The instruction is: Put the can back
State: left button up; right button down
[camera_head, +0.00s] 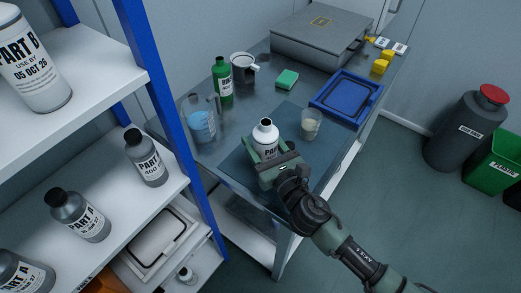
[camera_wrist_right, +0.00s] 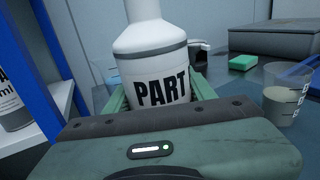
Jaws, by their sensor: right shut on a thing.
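A white can (camera_head: 265,136) with a dark cap and "PART" lettering stands upright over the dark mat on the steel bench. My right gripper (camera_head: 268,158) is shut on it, with green fingers on both sides of its body. In the right wrist view the can (camera_wrist_right: 155,65) fills the upper middle, its top cut off, between the fingers of my right gripper (camera_wrist_right: 158,95). I cannot tell whether its base touches the mat. A similar large white can (camera_head: 37,75) labelled "PART B" stands on the top shelf at the left. My left gripper is not in view.
The shelf rack (camera_head: 95,62) with blue posts holds grey bottles (camera_head: 147,160) on its middle shelf. Around the can stand a clear beaker (camera_head: 311,124), a jug (camera_head: 200,122), a green bottle (camera_head: 222,82) and a blue tray (camera_head: 347,98).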

notch_tip(320, 180, down, 3)
jog(key=shift+r+b, duration=0.1)
jog(key=shift+b, duration=0.45)
jog(key=shift+f, duration=0.25)
jog(key=c, duration=0.5)
grip_release()
